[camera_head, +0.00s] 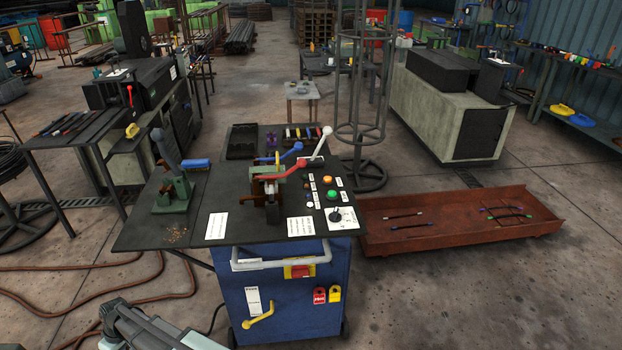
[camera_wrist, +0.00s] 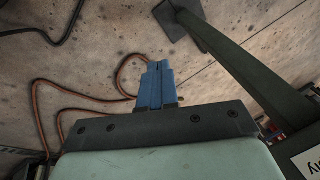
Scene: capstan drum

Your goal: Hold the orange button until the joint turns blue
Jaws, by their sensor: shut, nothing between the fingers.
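The orange button (camera_head: 328,181) sits on the right part of the dark top of the blue bench (camera_head: 285,290), just above a green button (camera_head: 332,195). A clamp machine (camera_head: 272,195) with red, blue and white-knobbed levers stands to its left. I cannot make out the joint or its colour. My gripper (camera_wrist: 158,68) shows in the wrist view with its blue fingers together and nothing between them. It hangs over the concrete floor, apart from the bench top. In the head view only part of my arm shows at the bottom left, well away from the button.
A black dial (camera_head: 336,215) on a white plate lies below the green button. A green hand tool (camera_head: 172,190) stands on the left shelf. A red tray (camera_head: 460,222) with short cables lies at the right. Brown hoses (camera_head: 110,268) cross the floor at the left.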

